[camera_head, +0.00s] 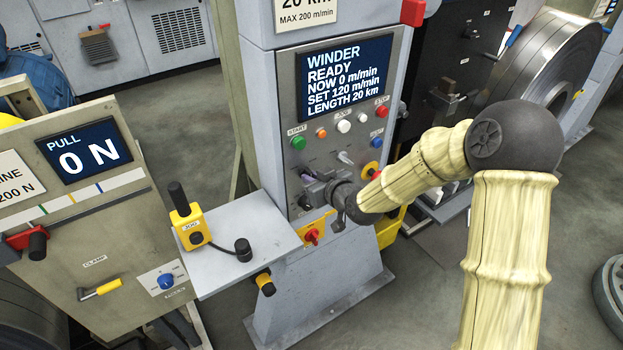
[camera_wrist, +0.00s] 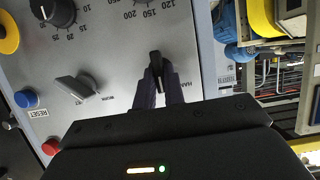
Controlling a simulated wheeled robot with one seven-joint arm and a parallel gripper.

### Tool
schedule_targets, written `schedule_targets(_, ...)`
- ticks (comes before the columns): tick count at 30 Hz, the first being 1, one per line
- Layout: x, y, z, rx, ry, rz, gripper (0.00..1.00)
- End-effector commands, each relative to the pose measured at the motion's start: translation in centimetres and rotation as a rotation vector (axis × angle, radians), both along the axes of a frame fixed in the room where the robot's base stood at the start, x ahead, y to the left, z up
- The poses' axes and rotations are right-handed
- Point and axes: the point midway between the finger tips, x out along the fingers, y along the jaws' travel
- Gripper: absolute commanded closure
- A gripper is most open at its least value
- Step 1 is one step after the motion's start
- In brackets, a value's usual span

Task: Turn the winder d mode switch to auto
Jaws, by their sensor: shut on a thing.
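The winder panel (camera_head: 345,160) stands in the middle of the head view, with its screen (camera_head: 345,75) reading READY and NOW 0 m/min. My gripper (camera_head: 313,192) is at the lower left of this panel, its fingers at the panel face. In the wrist view my gripper (camera_wrist: 160,85) is shut on a dark switch handle (camera_wrist: 156,62). The handle points up in the picture. A partly hidden label starting with HAN is to its right. The fingers and gripper body hide the lower part of the switch and any other labels there.
A grey lever switch (camera_wrist: 77,88), a black dial (camera_wrist: 55,12), a blue button (camera_wrist: 26,98) and a red button (camera_wrist: 50,147) are to the left in the wrist view. A shelf (camera_head: 240,255) with a yellow jog box (camera_head: 190,227) juts out left of the panel.

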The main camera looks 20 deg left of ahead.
Motion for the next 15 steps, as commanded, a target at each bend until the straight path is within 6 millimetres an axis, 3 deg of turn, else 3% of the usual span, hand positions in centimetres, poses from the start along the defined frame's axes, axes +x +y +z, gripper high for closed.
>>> schedule_targets(15,0.53,-0.47,0.12,0.321,0.373,-0.003,1.00)
